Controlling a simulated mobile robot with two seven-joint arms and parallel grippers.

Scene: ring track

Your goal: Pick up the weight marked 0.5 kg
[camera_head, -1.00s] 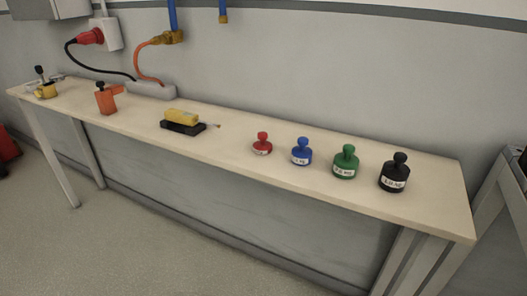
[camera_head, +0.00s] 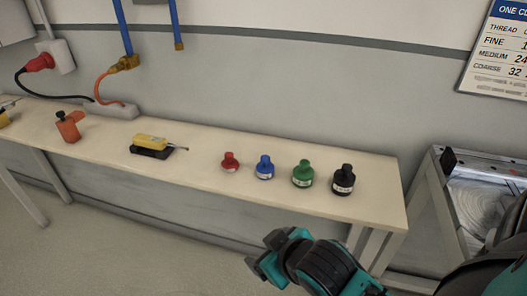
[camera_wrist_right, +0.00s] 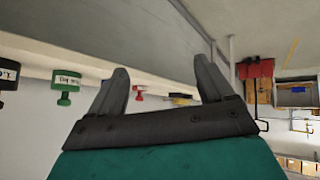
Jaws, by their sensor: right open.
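Four-colour weights stand upright in a row on the bench: a red weight (camera_head: 230,162), a blue weight (camera_head: 265,168), a green weight (camera_head: 303,174) and a black weight (camera_head: 343,180), growing larger to the right. Their labels are too small to read, so I cannot tell which is 0.5 kg. My right gripper (camera_head: 269,258) is open and empty, in front of and apart from the weights. In the right wrist view, its fingers (camera_wrist_right: 160,75) frame the distant red weight (camera_wrist_right: 138,93); the picture is upside down. My left gripper is out of view.
The pale wooden bench (camera_head: 200,180) runs along the wall. A yellow and black device (camera_head: 151,145) and an orange tool (camera_head: 69,128) lie left of the weights. A metal-framed cart (camera_head: 470,205) stands at the right. Bench space before the weights is narrow.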

